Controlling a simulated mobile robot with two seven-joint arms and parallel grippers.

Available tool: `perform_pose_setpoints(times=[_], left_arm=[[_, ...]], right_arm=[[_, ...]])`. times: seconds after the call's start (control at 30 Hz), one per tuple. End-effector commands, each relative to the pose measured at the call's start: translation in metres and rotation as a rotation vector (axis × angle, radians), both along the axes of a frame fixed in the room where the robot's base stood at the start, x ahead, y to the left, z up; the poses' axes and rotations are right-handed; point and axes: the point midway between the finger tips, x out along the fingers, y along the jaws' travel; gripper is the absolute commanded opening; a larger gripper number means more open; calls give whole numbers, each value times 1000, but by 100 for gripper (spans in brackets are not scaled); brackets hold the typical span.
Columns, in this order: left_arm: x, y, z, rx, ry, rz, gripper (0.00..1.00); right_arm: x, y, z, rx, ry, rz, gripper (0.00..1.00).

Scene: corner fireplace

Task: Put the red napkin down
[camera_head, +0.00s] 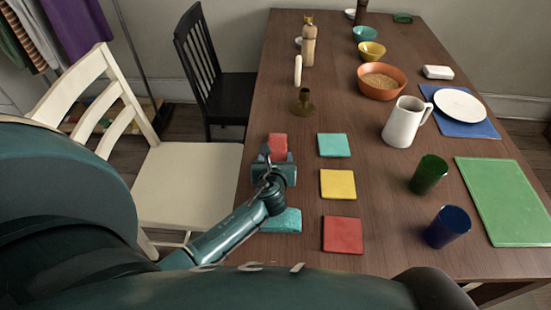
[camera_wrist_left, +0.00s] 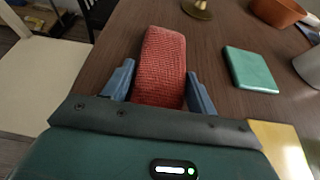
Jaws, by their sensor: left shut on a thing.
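My left gripper (camera_head: 276,164) is over the left side of the table, shut on a folded red napkin (camera_head: 278,146). In the left wrist view, the red napkin (camera_wrist_left: 160,62) sits between the two blue fingers of the left gripper (camera_wrist_left: 160,88) and points away from me. I cannot tell whether it touches the table. A second red square (camera_head: 342,234) lies flat on the table nearer to me. My right gripper is not in view.
Teal (camera_head: 333,145) and yellow (camera_head: 338,184) squares lie right of the gripper; another teal one (camera_head: 283,221) is partly hidden by my arm. A brass candlestick (camera_head: 304,103) stands beyond. A white jug (camera_head: 405,122) and green cup (camera_head: 429,174) stand right. The table (camera_head: 385,175) has bare wood between.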

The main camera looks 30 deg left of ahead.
Motion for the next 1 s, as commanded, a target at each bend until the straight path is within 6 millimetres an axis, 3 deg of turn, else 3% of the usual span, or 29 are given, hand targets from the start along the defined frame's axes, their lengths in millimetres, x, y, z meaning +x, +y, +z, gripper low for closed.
perform_pose_setpoints(times=[0.1, 0.13, 0.4, 0.73, 1.0], left_arm=[[0, 0, -4, 2, 1, 0, 36], [0, 0, -4, 2, 1, 0, 58], [0, 0, -4, 1, 1, 1, 79], [-2, -1, 3, 0, 1, 0, 79], [-46, -22, 22, 0, 2, -1, 79]], right_arm=[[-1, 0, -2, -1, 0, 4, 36], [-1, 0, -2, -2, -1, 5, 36], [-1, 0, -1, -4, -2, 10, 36], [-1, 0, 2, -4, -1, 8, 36], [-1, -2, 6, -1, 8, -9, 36]])
